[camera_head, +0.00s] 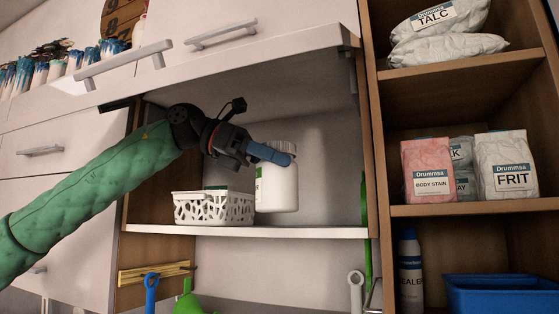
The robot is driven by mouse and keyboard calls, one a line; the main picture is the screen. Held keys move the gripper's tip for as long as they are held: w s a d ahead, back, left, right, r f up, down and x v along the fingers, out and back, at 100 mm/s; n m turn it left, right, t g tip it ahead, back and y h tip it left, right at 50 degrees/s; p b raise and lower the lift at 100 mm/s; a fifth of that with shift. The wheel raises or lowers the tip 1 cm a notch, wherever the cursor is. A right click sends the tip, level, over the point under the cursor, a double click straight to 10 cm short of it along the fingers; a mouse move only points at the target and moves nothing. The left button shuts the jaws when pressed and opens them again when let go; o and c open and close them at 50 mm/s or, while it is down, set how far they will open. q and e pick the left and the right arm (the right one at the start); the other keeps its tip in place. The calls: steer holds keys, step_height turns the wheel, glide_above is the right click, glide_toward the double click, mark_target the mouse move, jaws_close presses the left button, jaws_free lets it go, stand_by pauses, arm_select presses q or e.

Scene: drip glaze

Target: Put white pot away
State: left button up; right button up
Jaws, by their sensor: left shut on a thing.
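The white pot (278,190) is a white cylindrical jar with a partly visible green label on its left side. It is inside the open cupboard, just to the right of a white basket. My left gripper (268,154) reaches in from the left and is shut on the pot near its top. The pot's bottom is close to the shelf (300,231); I cannot tell whether it touches. The gripper hides part of the pot's upper end. My right gripper is not in view.
A white perforated basket (214,208) stands on the shelf left of the pot. The raised cupboard door (240,50) hangs above my arm. Shelf space right of the pot is clear. An open rack on the right holds bags, including a pink bag (428,170), and a blue bin (500,294).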

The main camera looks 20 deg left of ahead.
arm_select(q)
steer(key=shift+a+r, duration=0.25)
steer(key=shift+r, duration=0.05)
steer(key=shift+s+r, duration=0.1)
steer(key=shift+s, duration=0.25)
steer(key=shift+w+b, duration=0.25)
steer(key=shift+b, duration=0.1)
steer(key=shift+w, duration=0.25)
steer(key=w, duration=0.3)
steer(key=w+f, duration=0.1)
steer(key=w, duration=0.3)
steer(key=w+f, duration=0.1)
steer(key=w, duration=0.3)
steer(key=shift+w+d+f, duration=0.1)
steer(key=shift+w+f, duration=0.05)
steer(key=shift+f, duration=0.25)
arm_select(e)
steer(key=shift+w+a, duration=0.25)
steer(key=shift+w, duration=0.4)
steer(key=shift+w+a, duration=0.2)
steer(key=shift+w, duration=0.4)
